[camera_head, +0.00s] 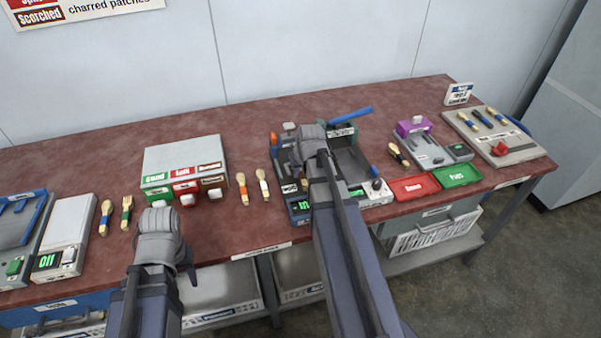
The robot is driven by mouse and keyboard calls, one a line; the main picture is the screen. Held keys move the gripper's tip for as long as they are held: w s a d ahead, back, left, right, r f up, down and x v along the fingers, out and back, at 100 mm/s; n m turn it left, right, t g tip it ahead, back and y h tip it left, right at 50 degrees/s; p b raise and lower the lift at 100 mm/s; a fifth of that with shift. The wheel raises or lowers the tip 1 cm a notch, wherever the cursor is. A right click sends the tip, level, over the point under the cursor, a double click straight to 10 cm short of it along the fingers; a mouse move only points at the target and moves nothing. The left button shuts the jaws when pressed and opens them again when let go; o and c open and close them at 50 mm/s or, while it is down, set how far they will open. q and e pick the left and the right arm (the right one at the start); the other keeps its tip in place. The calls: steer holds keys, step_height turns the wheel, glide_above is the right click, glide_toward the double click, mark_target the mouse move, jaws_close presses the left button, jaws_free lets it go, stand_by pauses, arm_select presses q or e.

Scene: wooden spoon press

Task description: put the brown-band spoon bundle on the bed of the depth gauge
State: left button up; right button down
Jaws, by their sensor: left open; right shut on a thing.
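My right gripper (315,145) is over the dark machine (350,165) with a blue lever at the table's middle. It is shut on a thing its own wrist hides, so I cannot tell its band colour. A spoon bundle with a dark band (397,153) lies right of that machine; whether the band is brown or black is unclear. No label clearly names the depth gauge. A grey device with a purple block (413,128) and a small display stands just right of the dark-banded bundle. My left gripper (160,225) is open at the table's front left, its fingers mostly hidden.
Blue-band (104,217) and green-band (126,212) bundles lie near a white display device (65,235). Red (415,187) and green (457,176) trays sit at the front right.

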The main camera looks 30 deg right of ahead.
steer(key=c, duration=0.8)
jaws_free()
steer(key=shift+f, duration=0.1)
steer(key=shift+c, duration=0.2)
steer(key=shift+r, duration=0.3)
steer(key=p+v, duration=1.1)
steer(key=shift+s+r, duration=0.3)
steer(key=shift+r, duration=0.05)
steer(key=shift+a, duration=0.1)
steer(key=s+a+n+g, duration=0.2)
steer(key=s+a, duration=0.4)
steer(key=a, duration=0.8)
steer(key=s+a+f+n+g, duration=0.1)
steer(key=s+a+n, duration=0.3)
steer(key=a, duration=1.1)
steer(key=shift+s+a+f+g, duration=0.2)
steer(key=shift+s+f+g, duration=0.1)
steer(key=shift+s+g, duration=0.65)
steer(key=shift+t, duration=0.25)
